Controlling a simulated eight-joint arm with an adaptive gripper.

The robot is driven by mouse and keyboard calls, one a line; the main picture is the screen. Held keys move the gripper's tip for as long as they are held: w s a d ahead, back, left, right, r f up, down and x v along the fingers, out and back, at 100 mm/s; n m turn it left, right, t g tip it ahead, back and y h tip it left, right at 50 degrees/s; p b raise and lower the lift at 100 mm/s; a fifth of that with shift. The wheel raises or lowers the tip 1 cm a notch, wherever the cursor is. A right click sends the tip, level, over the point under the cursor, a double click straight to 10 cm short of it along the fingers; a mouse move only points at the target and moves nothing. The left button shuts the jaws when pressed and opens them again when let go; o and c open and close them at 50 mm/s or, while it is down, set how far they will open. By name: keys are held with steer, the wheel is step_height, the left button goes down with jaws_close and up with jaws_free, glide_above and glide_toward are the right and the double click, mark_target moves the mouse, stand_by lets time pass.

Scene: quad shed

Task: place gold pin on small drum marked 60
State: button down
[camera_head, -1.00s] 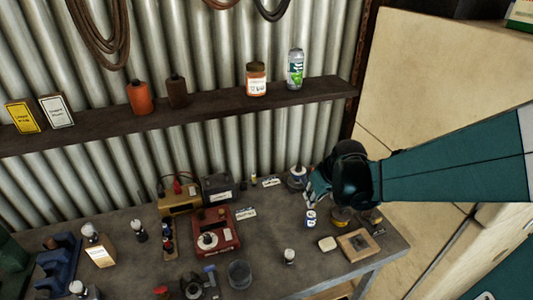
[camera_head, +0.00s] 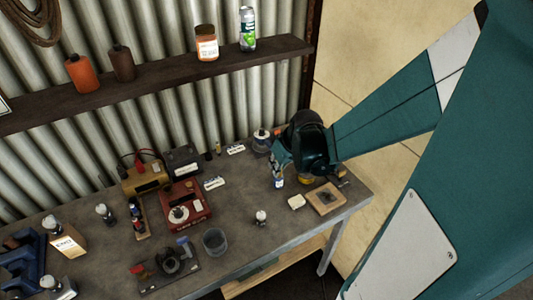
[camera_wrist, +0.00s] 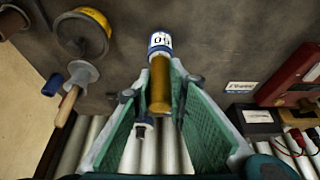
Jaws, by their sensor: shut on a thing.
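My gripper (camera_wrist: 161,72) is shut on the gold pin (camera_wrist: 160,90), which stands lengthwise between the green-padded fingers. In the wrist view, the small white drum (camera_wrist: 160,42) with blue ends lies just past the pin's far end, its black number upside down and reading as 60. The pin overlaps the drum's near edge in that view; I cannot tell whether they touch. In the head view, my gripper (camera_head: 279,165) is right above the small drum (camera_head: 278,183) near the bench's right end. The pin is hidden there by the gripper.
A red device (camera_head: 185,205) stands left. The bench between is mostly clear.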

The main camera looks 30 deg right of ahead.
steer(key=shift+f, duration=0.15)
steer(key=c, duration=2.3)
jaws_free()
steer(key=shift+o, duration=0.2)
steer(key=p+v, duration=0.2)
steer(key=v, duration=1)
steer(key=shift+a+r, duration=0.1)
steer(key=shift+r, duration=0.1)
steer(key=s+a+r+t, duration=0.1)
steer(key=s+a+r, duration=0.2)
steer(key=a, duration=0.5)
steer(key=s+a+r+t, duration=0.1)
steer(key=s+a+r, duration=0.3)
steer(key=a, duration=0.4)
steer(key=shift+s+a+r, duration=0.3)
steer(key=shift+s+a, duration=0.1)
steer(key=shift+s, duration=0.5)
